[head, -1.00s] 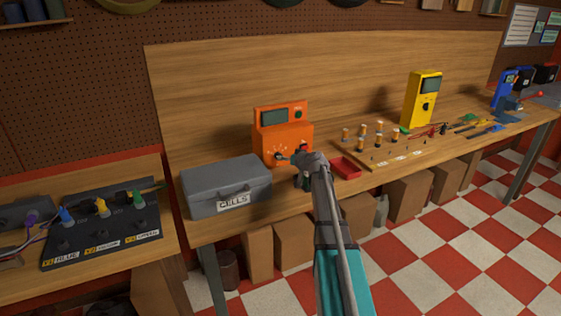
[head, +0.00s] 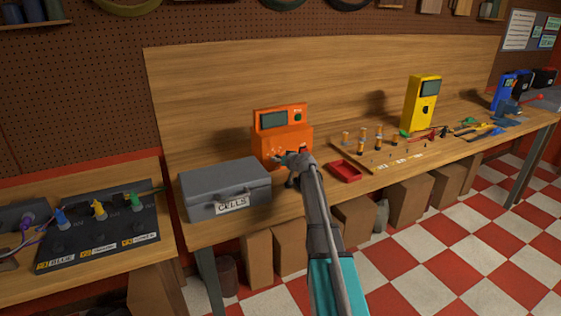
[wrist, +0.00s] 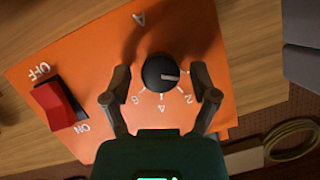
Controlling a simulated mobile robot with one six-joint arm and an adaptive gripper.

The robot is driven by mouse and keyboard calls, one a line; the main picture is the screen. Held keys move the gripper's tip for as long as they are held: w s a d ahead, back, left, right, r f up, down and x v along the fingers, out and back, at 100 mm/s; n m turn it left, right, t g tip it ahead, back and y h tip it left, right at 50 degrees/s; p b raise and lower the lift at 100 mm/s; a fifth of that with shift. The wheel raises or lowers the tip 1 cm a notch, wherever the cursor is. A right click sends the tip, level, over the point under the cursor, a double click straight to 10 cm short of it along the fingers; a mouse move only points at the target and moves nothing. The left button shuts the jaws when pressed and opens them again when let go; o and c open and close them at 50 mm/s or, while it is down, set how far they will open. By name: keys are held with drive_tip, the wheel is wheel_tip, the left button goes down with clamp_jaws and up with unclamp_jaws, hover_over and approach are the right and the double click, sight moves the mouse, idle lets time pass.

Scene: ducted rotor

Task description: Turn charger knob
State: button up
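In the head view my gripper (head: 291,160) is at the charger's lower front and hides most of the knob area.
A red rocker switch (wrist: 57,103) marked OFF and ON is left of the knob in the wrist view. A grey CELLS box (head: 225,186) stands left of the charger, a red tray (head: 346,172) right. A yellow meter (head: 421,102) stands farther right.

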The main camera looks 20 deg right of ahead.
clamp_jaws()
drive_tip(key=shift+d+f+m+y+b, duration=0.1)
drive_tip(key=shift+f+m+y+b, duration=0.05)
drive_tip(key=shift+m+y+b, duration=0.55)
drive_tip(key=shift+m+y, duration=0.5)
drive_tip(key=shift+m, duration=0.5)
drive_tip(key=shift+o, duration=1.3)
unclamp_jaws()
